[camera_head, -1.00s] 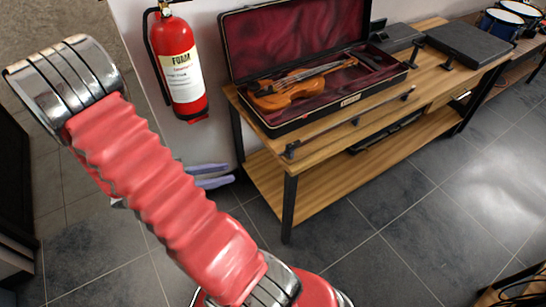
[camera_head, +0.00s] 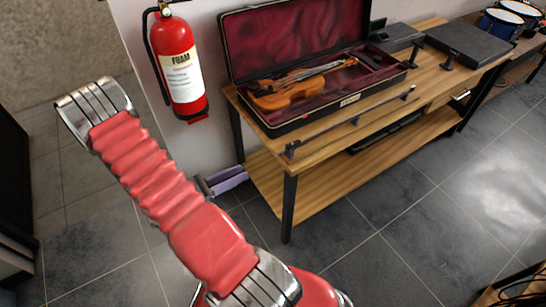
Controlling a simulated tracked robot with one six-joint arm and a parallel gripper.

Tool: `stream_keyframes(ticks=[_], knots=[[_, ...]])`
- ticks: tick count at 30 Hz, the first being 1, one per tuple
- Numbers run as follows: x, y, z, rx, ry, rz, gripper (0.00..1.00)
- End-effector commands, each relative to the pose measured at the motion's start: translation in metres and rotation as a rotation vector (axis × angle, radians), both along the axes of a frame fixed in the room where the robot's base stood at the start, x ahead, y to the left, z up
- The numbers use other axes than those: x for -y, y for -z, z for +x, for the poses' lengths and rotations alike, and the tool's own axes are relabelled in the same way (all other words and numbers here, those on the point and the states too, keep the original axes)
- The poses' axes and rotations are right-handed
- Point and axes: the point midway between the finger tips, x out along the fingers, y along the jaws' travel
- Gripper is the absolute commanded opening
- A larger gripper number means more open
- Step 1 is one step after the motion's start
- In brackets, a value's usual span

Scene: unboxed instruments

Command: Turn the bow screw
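The bow (camera_head: 350,124) is a thin dark stick lying along the front edge of the wooden table, in front of the violin case. Its near left end (camera_head: 290,150) has a dark, thicker piece; the screw itself is too small to make out. My gripper (camera_head: 228,180) shows as pale purple fingers beyond my red arm, low at the left end of the table. The fingers look apart, with nothing visible between them. It is left of and below the bow's near end in the picture, apart from it. My arm hides the gripper's base.
An open case (camera_head: 300,45) with red lining holds a violin (camera_head: 288,95) on the table (camera_head: 330,150). Dark closed cases (camera_head: 470,45) stand farther right. A red fire extinguisher (camera_head: 180,65) hangs on the wall at left. The tiled floor in front is clear.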

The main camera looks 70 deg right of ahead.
Motion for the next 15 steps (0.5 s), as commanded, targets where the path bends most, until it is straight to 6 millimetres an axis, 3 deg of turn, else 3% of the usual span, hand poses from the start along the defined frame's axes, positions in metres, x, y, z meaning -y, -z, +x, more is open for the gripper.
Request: stream_keyframes(ticks=[15], knots=[[0.034, 0.0, -0.031, 0.001, 0.004, 0.0, 0.3]])
